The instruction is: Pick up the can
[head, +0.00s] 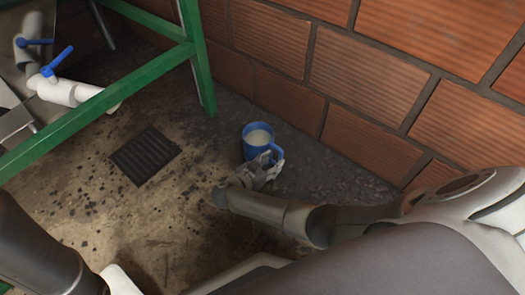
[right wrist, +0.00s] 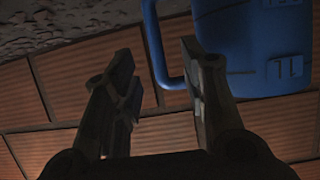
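The can is a blue jug (head: 257,137) with a side handle and pale contents. It stands upright on the floor near the brick wall. In the right wrist view the blue jug (right wrist: 255,45) fills the upper right, with volume marks on its side. My right gripper (head: 268,166) is at the jug's near side, by the handle. In the right wrist view the fingers of my right gripper (right wrist: 160,88) are apart, and the handle shows in the gap between them. Whether a finger touches the jug cannot be told. My left gripper is out of view.
A brick wall (head: 365,75) runs behind the jug. A green metal frame (head: 197,62) with white pipes (head: 75,93) and blue valve levers stands at the upper left. A dark drain grate (head: 145,155) lies in the stained floor, which is otherwise clear left of the jug.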

